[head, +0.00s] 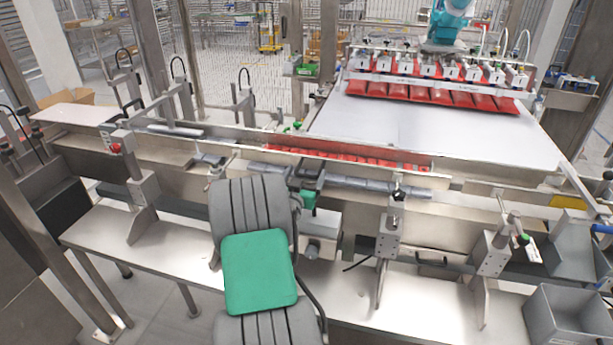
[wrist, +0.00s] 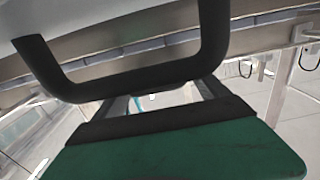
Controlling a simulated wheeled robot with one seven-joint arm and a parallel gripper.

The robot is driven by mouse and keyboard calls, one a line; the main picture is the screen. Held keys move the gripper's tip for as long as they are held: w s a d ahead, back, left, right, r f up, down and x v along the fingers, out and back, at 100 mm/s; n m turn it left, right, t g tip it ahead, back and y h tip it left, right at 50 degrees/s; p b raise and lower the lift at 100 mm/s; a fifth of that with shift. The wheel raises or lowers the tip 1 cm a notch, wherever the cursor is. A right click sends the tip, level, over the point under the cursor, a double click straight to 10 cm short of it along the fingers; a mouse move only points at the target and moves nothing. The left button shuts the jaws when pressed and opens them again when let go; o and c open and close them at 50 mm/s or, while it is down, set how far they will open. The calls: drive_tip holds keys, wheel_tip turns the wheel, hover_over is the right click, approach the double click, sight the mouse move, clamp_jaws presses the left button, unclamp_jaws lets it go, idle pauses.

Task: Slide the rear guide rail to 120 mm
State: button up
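The rear guide rail (head: 355,151) appears to be the long metal strip behind the row of red packs (head: 350,158), running across the head view. A nearer metal rail (head: 460,186) runs in front of the packs. No millimetre scale or reading can be made out. My gripper (head: 311,174) is above the grey round bar in front of the packs, near the middle of the line. Its fingertips are small and partly hidden, so its opening and any contact are unclear. The wrist view shows a black U-shaped part (wrist: 135,85) close to the camera, above a green part (wrist: 185,150).
Upright clamp posts with knobs (head: 390,225) and (head: 494,250) stand right of my arm; another post (head: 140,185) stands left. A grey bin (head: 568,315) is at the lower right. A suction picker (head: 430,75) holds red packs over the white belt (head: 420,125).

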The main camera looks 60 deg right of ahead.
drive_tip(key=shift+s, duration=0.1)
drive_tip(key=shift+a+f, duration=0.15)
drive_tip(key=shift+a, duration=0.1)
drive_tip(key=b+v, duration=0.2)
drive_tip(key=v, duration=0.5)
drive_tip(key=shift+a+b, duration=0.2)
drive_tip(key=shift+b, duration=0.1)
